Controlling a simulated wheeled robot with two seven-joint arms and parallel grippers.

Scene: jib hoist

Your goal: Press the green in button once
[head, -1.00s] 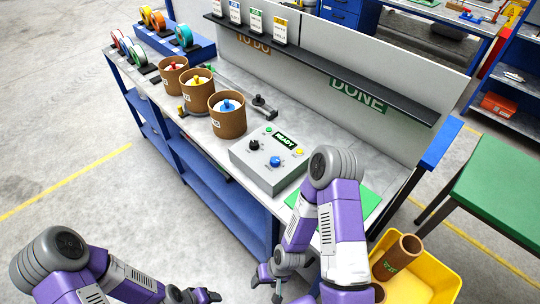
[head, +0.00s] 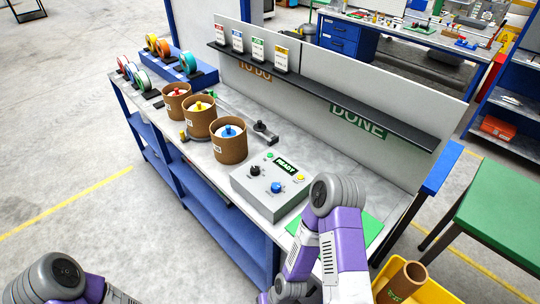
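A grey control box (head: 245,188) stands on the workbench. A small green button (head: 270,155) is on its back left corner, beside a display (head: 286,165) that reads READY. The box also has a black knob (head: 255,171), a blue knob (head: 276,188) and a yellow button (head: 300,178). My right arm stands in front of the bench, just right of the box, with its wrist at the bottom edge. My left arm is at the bottom left, away from the bench. Both grippers are cut off by the lower picture edge.
Three brown tubs (head: 229,147) with coloured knobs stand left of the box. A black lever-like part (head: 265,133) lies behind it. A long black shelf (head: 330,92) runs above the bench's back. A yellow bin (head: 425,290) is at the lower right.

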